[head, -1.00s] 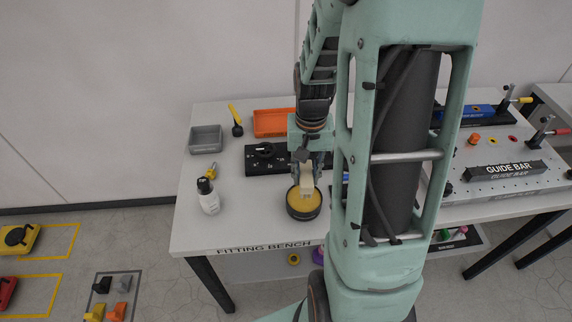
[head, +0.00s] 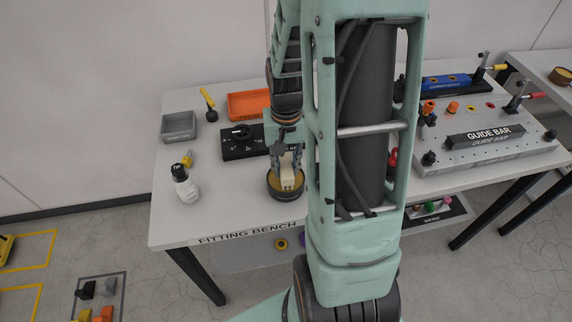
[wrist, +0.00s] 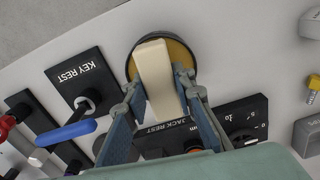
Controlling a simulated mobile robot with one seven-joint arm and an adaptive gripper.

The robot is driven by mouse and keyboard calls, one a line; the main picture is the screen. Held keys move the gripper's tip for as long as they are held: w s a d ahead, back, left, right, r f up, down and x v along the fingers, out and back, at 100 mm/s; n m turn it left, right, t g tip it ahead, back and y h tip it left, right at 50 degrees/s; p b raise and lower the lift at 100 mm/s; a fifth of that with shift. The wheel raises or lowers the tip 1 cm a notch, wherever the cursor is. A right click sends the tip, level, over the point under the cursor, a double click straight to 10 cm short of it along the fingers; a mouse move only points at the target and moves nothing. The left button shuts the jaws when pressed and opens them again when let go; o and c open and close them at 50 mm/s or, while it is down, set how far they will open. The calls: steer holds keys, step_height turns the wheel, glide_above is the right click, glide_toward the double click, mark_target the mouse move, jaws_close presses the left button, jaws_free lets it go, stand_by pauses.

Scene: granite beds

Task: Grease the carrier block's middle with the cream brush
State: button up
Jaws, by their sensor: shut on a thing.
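My gripper (head: 289,162) is shut on the cream brush (head: 287,176) and points down at the front of the fitting bench. The brush is a pale block, also seen between the fingers in the wrist view (wrist: 154,72). Its lower end is at the round dark tin of yellow grease (head: 286,193); whether it touches the grease is hidden. The tin's rim also shows behind the brush in the wrist view (wrist: 187,62).
A white bottle (head: 185,184), grey tray (head: 179,126), orange tray (head: 248,104) and black dial panel (head: 237,146) stand nearby. The guide bar (head: 484,138) and upright clamps are on the grey plate (head: 470,158). My arm hides the bench's middle.

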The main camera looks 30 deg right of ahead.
mark_target(286, 164)
steer(key=shift+f+b, duration=0.4)
steer(key=shift+f, duration=0.05)
stand_by(0.5)
steer(key=shift+r, duration=0.1)
steer(key=shift+r+p, duration=2.7)
steer(key=shift+r, duration=0.85)
steer(key=shift+f, duration=0.1)
steer(key=w+a+n, duration=0.4)
steer(key=w+a, duration=0.3)
steer(key=a, duration=0.3)
steer(key=shift+w+a+r, duration=0.2)
steer(key=shift+w+a, duration=0.1)
steer(key=shift+a, duration=0.05)
steer(key=shift+s+d, duration=0.1)
